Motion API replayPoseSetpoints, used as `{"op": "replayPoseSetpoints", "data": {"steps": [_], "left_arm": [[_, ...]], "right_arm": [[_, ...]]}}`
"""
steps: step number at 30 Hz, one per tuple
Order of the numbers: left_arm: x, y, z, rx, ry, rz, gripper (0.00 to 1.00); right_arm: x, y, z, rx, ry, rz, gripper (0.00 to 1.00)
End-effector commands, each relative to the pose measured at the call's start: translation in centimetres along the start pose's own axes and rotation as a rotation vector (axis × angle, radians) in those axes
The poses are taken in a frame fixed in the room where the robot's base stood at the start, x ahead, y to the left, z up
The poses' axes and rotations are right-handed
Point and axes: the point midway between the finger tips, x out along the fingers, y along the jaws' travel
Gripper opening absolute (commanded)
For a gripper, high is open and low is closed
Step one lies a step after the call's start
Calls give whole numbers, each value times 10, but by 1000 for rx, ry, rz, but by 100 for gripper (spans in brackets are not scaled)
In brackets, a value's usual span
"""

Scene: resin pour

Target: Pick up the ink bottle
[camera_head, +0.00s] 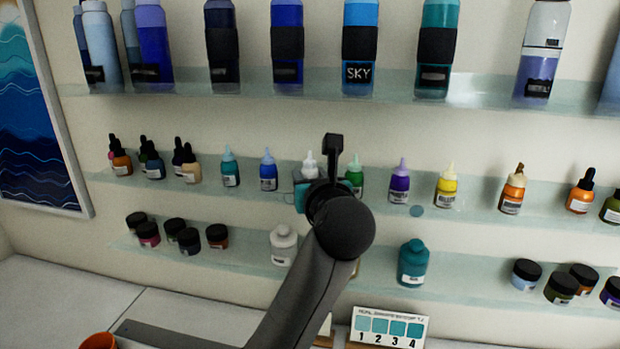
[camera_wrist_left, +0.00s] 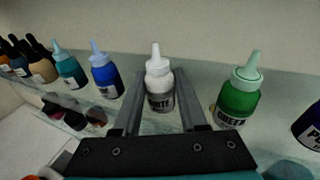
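The task names only "the ink bottle"; several small dropper bottles stand on the middle shelf. A white bottle with a pointed white cap (camera_head: 310,162) stands there, partly hidden behind my left gripper (camera_head: 334,150). In the left wrist view the white bottle (camera_wrist_left: 159,80) is upright between the two fingers of my left gripper (camera_wrist_left: 162,74). The fingers stand apart on either side of it, with what look like narrow gaps. A blue bottle (camera_wrist_left: 105,72) is to its left and a green bottle (camera_wrist_left: 238,95) to its right. My right gripper is not in view.
The middle glass shelf (camera_head: 415,211) also holds purple (camera_head: 400,184), yellow (camera_head: 446,188) and orange bottles. Large bottles stand on the shelf above. Jars and a teal bottle (camera_head: 413,265) stand on the lower shelf. A numbered swatch card (camera_head: 390,328) is below.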

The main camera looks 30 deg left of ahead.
Motion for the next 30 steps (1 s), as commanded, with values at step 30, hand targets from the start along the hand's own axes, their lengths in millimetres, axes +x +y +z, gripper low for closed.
{"op": "replayPoseSetpoints", "data": {"steps": [30], "left_arm": [[-7,1,20,-6,-3,-1,0]], "right_arm": [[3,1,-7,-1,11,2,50]]}}
